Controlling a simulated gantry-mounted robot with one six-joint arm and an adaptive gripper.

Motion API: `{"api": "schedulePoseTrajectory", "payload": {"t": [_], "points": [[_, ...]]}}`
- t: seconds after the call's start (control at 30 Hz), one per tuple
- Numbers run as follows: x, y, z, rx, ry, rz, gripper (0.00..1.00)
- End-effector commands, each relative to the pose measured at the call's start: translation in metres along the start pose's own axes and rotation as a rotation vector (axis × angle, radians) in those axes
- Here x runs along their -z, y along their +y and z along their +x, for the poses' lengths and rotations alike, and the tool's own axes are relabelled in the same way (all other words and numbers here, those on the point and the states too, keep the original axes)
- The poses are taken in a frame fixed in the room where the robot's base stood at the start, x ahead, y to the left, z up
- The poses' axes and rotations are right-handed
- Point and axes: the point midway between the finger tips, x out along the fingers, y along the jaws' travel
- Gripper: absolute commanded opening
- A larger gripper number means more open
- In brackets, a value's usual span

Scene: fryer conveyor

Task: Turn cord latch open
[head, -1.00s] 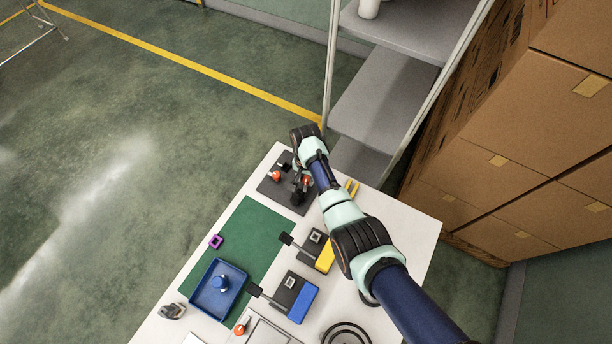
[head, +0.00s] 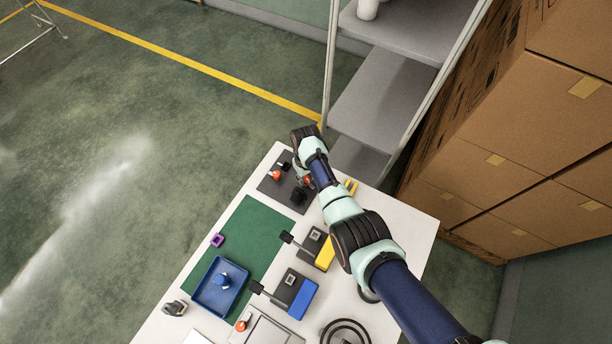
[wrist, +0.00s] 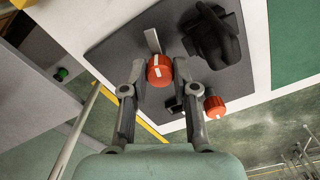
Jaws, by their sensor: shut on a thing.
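A dark grey board (head: 266,189) lies at the far end of the white table; it fills the middle of the wrist view (wrist: 112,55). A red knob (wrist: 160,72) with white marks sits on it, beside an upright pale metal strip (wrist: 152,40). My gripper (wrist: 158,78) is shut on this knob, one finger on each side. In the head view the held knob (head: 308,180) is partly hidden by my wrist. A second red knob (wrist: 214,107) on a black and metal arm is just right of my right finger. I cannot tell which part is the cord latch.
A black lumpy fixture (wrist: 212,38) stands on the board close to the held knob. A yellow-and-black device (head: 322,250), a blue-and-black device (head: 296,296) and a blue tray (head: 207,300) lie nearer. A shelf rack (head: 375,100) stands just beyond the table.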

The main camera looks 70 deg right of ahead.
Motion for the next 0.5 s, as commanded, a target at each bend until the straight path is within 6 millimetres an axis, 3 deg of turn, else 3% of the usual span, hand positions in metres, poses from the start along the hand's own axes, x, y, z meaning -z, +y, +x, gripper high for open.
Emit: {"api": "schedulePoseTrajectory", "payload": {"t": [0.5], "points": [[0.0001,0.0004,0.0001,0.0,0.0,-0.261,0.0]]}}
